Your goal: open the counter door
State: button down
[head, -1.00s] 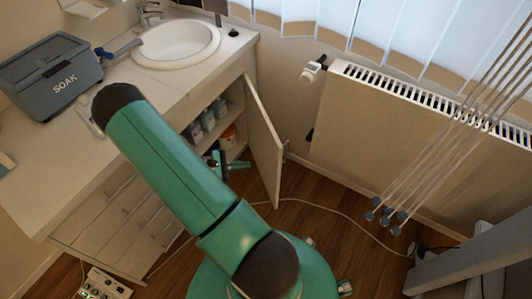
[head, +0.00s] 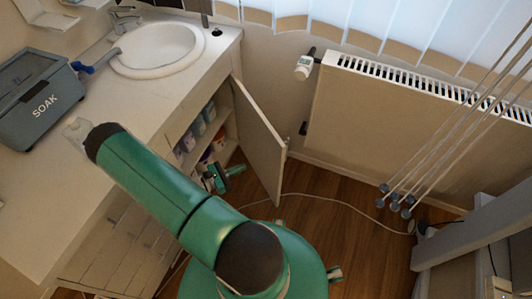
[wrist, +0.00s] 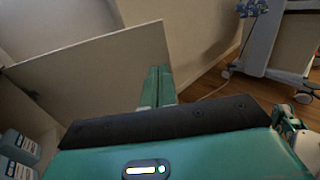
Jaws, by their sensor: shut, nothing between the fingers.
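The counter door (head: 258,140) is a pale panel under the sink end of the counter. It stands well open, swung out from the cabinet, with the shelves behind it exposed. In the wrist view the door (wrist: 95,72) fills the upper left. My gripper (head: 236,170) is low in front of the cabinet opening, on the inner side of the door. In the wrist view my gripper's fingers (wrist: 157,85) are together and empty, close to the door's free edge. I cannot tell whether they touch it.
Shelves hold several bottles and boxes (head: 198,128). The counter (head: 130,110) carries a sink (head: 158,48) and a grey SOAK box (head: 38,98). A radiator (head: 400,125) stands right of the door. A cable (head: 345,205) crosses the wooden floor. Wheeled furniture (wrist: 265,45) stands beyond.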

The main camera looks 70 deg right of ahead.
aim_at(281, 152)
jog(key=x, duration=1.4)
jog(key=shift+s+a, duration=0.3)
jog(key=shift+a, duration=0.05)
jog(key=shift+s+d, duration=0.2)
jog(key=shift+d, duration=0.1)
jog(key=s+d+n+t+h, duration=0.1)
jog(key=s+d, duration=0.8)
jog(key=d, duration=0.1)
jog(key=shift+t, duration=0.4)
jog(key=shift+a, duration=0.1)
jog(key=s+a+v, duration=0.1)
jog(key=s+v, duration=0.1)
jog(key=v, duration=1.1)
jog(key=shift+a+f, duration=0.25)
jog(key=shift+a, duration=0.35)
